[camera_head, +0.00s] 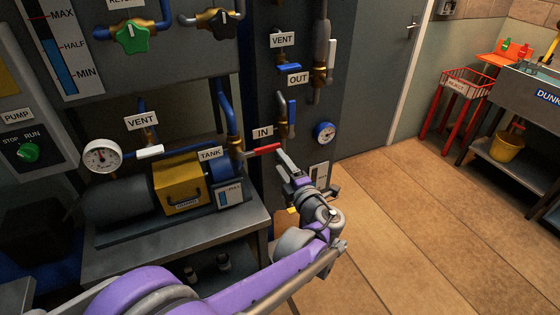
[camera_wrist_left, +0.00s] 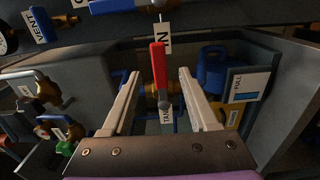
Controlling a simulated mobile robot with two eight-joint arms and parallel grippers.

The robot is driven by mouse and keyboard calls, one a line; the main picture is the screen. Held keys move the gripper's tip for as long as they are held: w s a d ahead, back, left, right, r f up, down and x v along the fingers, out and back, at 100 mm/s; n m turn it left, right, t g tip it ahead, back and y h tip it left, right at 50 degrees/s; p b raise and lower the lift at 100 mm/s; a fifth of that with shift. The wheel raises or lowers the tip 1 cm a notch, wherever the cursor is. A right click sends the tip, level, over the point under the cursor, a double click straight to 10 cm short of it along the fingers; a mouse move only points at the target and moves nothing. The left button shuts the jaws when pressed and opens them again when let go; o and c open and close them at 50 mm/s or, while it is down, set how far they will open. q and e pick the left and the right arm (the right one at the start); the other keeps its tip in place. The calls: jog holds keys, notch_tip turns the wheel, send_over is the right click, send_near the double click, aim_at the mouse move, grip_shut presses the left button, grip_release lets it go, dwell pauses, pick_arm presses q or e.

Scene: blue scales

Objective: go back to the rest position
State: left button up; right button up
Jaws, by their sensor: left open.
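My left gripper (camera_head: 287,163) is open and reaches in from the lower middle toward the dark panel. A red valve lever (camera_head: 263,149) beside the IN label (camera_head: 263,132) is just left of its fingertips. In the left wrist view the lever (camera_wrist_left: 158,62) stands upright between the two spread fingers of my left gripper (camera_wrist_left: 160,74), with a visible gap on each side. Whether the fingers still reach around the lever in depth is unclear. My right gripper is not in view.
A yellow pump box (camera_head: 178,184), a TANK label (camera_head: 210,154) and a pressure gauge (camera_head: 102,156) are to the left on a metal bench (camera_head: 245,229). A blue dial (camera_head: 324,132) is on the panel at right. Bare tiled floor (camera_head: 430,215) extends to the right.

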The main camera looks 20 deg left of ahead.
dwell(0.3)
pick_arm(q)
jog(key=s+a+f+n+g+h, duration=0.1)
jog(key=s+f+n+g+h, duration=0.25)
jog(key=s+n, duration=0.55)
jog(key=s+a+f+n+g+h, duration=0.2)
jog(key=s+f+n, duration=0.4)
jog(key=n, duration=0.6)
jog(key=s+d+f+n+g+h, duration=0.1)
jog(key=s+d+f+n+h, duration=0.35)
jog(key=s+n, duration=0.5)
jog(key=s+d+f+n+g+h, duration=0.1)
jog(key=s+d+f+n+h, duration=0.2)
jog(key=s+d+n, duration=0.7)
jog(key=w+a+r+n+p, duration=0.1)
jog(key=w+r+n+p, duration=0.1)
jog(key=r+p, duration=0.5)
jog(key=w+a+r+n+t+p, duration=0.1)
jog(key=w+a+r+p, duration=0.1)
jog(key=r+p, duration=0.6)
notch_tip(320, 180, up, 2)
jog(key=shift+w+a+n+h, duration=0.15)
jog(key=shift+a+n+h, duration=0.15)
jog(key=shift+n+h, duration=0.1)
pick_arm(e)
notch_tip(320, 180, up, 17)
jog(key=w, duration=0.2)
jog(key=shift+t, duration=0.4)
